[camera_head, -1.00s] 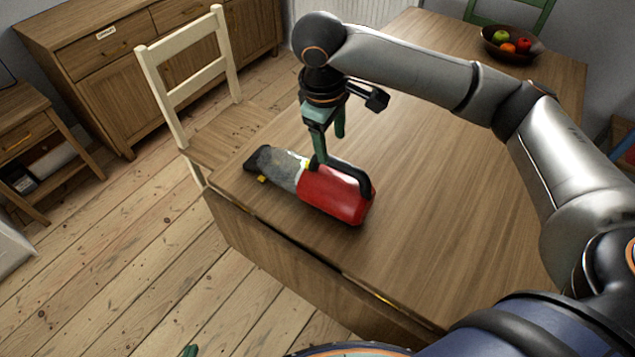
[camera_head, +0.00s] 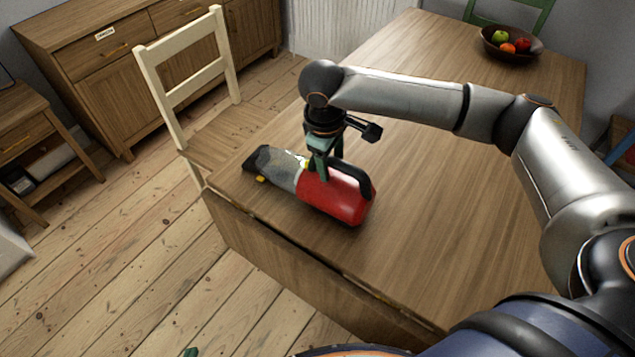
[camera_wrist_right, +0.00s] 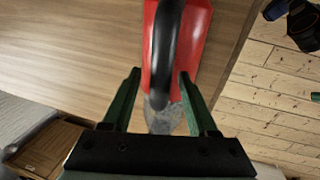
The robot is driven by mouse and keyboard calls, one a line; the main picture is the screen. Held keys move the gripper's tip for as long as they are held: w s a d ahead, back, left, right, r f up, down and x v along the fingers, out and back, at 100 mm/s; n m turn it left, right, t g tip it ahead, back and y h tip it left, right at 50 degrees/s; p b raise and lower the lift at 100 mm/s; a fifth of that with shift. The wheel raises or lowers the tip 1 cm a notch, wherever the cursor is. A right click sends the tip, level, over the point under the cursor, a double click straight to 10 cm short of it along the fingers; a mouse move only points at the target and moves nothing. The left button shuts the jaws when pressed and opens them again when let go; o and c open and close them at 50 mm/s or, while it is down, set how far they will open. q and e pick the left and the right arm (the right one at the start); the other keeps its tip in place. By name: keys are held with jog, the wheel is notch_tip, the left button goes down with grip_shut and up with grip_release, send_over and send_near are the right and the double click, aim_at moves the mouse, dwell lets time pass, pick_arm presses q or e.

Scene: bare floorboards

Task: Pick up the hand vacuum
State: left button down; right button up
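The hand vacuum (camera_head: 330,200) lies on its side on the near left part of the wooden table. It has a red body, a black handle and a grey, partly clear front ending in a dark nozzle. My right gripper (camera_head: 321,172) points down over its middle, at the front end of the handle. Only a green tip of my left gripper (camera_head: 190,352) shows at the bottom edge.
The table (camera_head: 440,180) is clear around the vacuum, and its near edge is close to it. A fruit bowl (camera_head: 510,52) stands at the far end. A cream chair (camera_head: 190,85) stands at the table's left, before a wooden sideboard (camera_head: 120,75).

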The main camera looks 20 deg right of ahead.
grip_shut()
dwell(1.1)
jog(key=shift+w+r, duration=0.1)
jog(key=shift+r, duration=0.05)
